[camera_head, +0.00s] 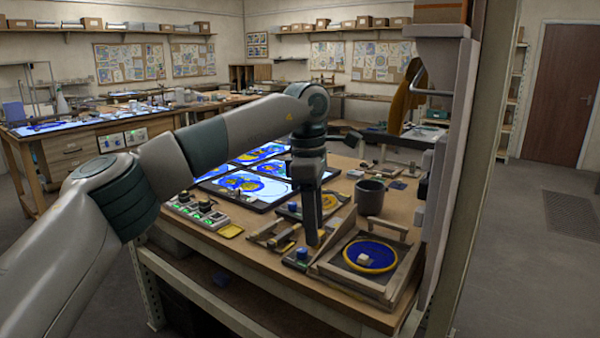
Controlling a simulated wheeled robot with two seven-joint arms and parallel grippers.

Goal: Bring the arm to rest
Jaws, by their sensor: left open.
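My left arm reaches in from the left across the front of the workbench (290,294). My left gripper (312,240) points down over the bench, between a wooden tray of tools and a framed wooden box with a blue disc. It is open, and I see nothing held in it. A small blue block (302,254) is close by its tip; I cannot tell whether they touch. My right gripper is not in view.
The wooden box (335,268) holds a blue, yellow-rimmed disc (371,256). A dark grey mug (369,197) stands behind. Lit glass panels (256,188) lie left of the gripper. A tall grey post (447,190) rises at the bench's right edge. The floor at right is clear.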

